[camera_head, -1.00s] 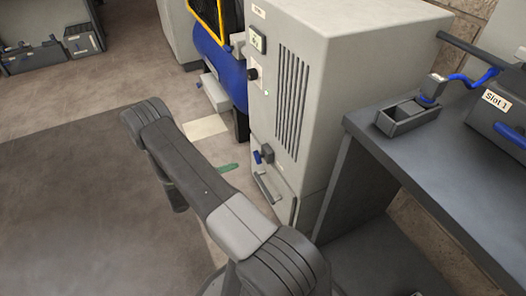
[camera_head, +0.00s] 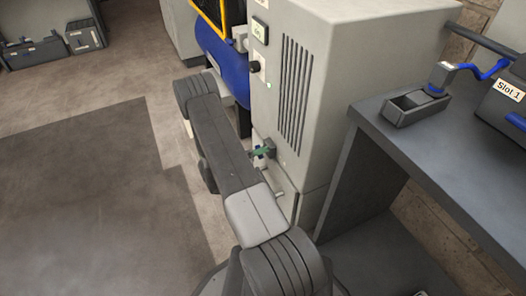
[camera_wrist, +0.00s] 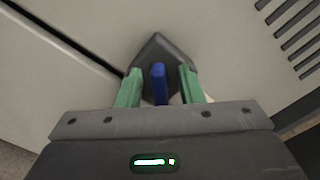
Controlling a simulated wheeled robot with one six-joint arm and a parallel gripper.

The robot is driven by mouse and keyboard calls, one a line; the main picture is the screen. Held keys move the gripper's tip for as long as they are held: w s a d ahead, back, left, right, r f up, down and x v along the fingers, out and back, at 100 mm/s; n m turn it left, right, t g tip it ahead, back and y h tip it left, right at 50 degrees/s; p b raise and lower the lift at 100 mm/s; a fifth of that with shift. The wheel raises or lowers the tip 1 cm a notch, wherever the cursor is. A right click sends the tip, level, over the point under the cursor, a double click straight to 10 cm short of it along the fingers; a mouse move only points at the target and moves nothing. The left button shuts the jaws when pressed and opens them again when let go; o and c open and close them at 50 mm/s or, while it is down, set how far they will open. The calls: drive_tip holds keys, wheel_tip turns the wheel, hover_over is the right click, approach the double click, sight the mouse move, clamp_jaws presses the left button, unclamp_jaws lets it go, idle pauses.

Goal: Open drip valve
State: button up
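The drip valve has a blue lever (camera_wrist: 158,84) on a dark grey body (camera_wrist: 158,52), low on the front of the light grey cabinet (camera_head: 330,80). In the wrist view my gripper (camera_wrist: 160,86) is open. Its two green fingers stand on either side of the blue lever, with a gap showing on each side. In the head view the green fingertips (camera_head: 261,152) are at the valve (camera_head: 269,147), and my arm hides part of that area.
A dark bench (camera_head: 375,125) with a small open tray (camera_head: 414,111) stands to the right. A blue tank (camera_head: 225,65) is behind my arm.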

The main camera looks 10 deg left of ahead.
drive_tip(key=shift+w+d, duration=0.1)
drive_tip(key=shift+d, duration=0.1)
clamp_jaws()
idle(0.3)
drive_tip(key=shift+m+b, duration=2.15)
drive_tip(key=shift+m, duration=2.35)
drive_tip(key=shift+r, duration=0.1)
